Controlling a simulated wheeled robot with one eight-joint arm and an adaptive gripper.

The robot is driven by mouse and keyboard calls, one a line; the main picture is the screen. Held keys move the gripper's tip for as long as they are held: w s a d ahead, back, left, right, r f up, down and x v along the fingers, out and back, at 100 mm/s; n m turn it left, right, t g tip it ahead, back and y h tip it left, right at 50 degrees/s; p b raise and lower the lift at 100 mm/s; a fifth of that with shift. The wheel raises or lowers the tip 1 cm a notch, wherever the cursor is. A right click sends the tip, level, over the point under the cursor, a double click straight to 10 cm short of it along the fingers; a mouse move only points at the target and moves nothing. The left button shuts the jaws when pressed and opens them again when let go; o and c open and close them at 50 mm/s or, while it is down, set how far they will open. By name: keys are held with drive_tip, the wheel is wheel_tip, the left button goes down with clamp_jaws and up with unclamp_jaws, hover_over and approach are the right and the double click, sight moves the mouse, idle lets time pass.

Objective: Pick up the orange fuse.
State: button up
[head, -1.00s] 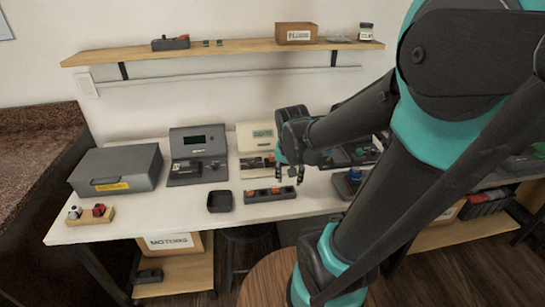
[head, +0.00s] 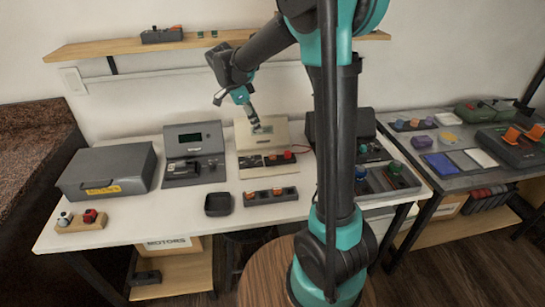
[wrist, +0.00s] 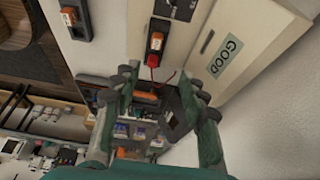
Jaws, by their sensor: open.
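Orange pieces that look like fuses sit in two places. A dark holder (head: 258,198) on the white table carries orange pieces (head: 277,191); part of it shows at the top left of the wrist view. Another orange piece (wrist: 155,42) sits upright in a dark socket beside a beige tester (head: 248,134), whose panel reads GOOD in the wrist view. I cannot tell which piece is the task's fuse. My gripper (head: 256,126) is raised in front of the tester's upper part, apart from the orange pieces. In the wrist view its fingers (wrist: 160,88) are spread, with nothing between them.
A small black tray (head: 218,204) stands left of the holder. A grey tester (head: 193,137) and a grey case (head: 108,172) are farther left. A shelf (head: 85,48) runs above. A second table with coloured parts stands at right.

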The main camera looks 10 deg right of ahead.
hover_over(272, 153)
drive_tip(key=a, duration=0.2)
drive_tip(key=f, duration=0.8)
drive_tip(key=shift+w+a+f, duration=0.1)
drive_tip(key=shift+w+a, duration=0.05)
drive_tip(key=shift+w, duration=0.15)
drive_tip(key=shift+s+x, duration=0.2)
drive_tip(key=shift+x, duration=1.25)
drive_tip(key=shift+s+x, duration=0.2)
drive_tip(key=shift+x, duration=1.2)
drive_tip(key=shift+a+f, duration=0.1)
drive_tip(key=shift+a, duration=0.05)
clamp_jaws()
